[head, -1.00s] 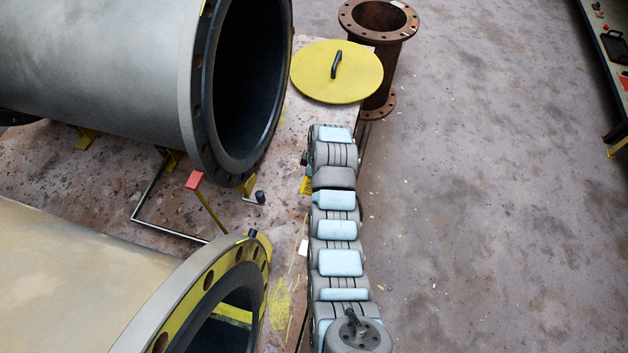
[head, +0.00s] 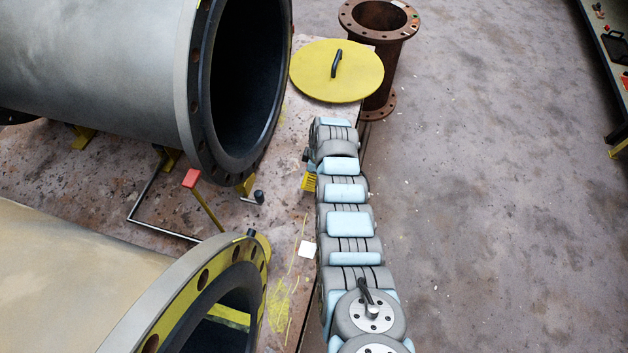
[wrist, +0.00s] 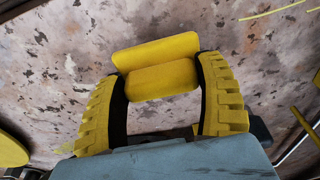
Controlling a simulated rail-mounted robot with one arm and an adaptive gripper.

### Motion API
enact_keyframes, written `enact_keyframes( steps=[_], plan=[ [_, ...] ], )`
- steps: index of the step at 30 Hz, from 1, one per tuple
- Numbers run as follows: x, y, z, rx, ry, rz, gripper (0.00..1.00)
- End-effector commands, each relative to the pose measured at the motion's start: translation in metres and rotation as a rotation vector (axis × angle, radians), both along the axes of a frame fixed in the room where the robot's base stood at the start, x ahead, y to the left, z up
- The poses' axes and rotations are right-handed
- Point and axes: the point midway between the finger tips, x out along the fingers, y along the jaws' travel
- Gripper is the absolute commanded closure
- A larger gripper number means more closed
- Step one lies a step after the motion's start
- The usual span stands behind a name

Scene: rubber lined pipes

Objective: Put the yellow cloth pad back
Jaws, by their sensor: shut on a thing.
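The yellow cloth pad (wrist: 160,78) sits between the two yellow ribbed fingers of my gripper (wrist: 162,90) in the wrist view. It looks like two soft rolls side by side, and the fingers are shut on it. Mottled floor or table surface lies behind it; I cannot tell the gap. In the head view my gripper (head: 309,183) shows as a small yellow patch at the left of the arm, above the speckled bench top. The pad cannot be made out there.
Two large rubber-lined pipes, an upper one (head: 110,60) and a lower one (head: 90,280), open toward the arm.

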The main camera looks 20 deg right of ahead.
Motion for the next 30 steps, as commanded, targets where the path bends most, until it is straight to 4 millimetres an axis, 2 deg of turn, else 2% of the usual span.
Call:
enact_keyframes(
  steps=[13, 15, 21, 30],
  plan=[
    [0.005, -0.004, -0.008, -0.002, -0.001, -0.002, 0.65],
    [0.004, -0.003, -0.021, 0.000, 0.004, -0.001, 0.65],
    [0.004, -0.002, -0.039, 0.001, 0.003, -0.001, 0.65],
    [0.004, -0.002, -0.038, 0.001, 0.001, -0.002, 0.65]
  ],
)
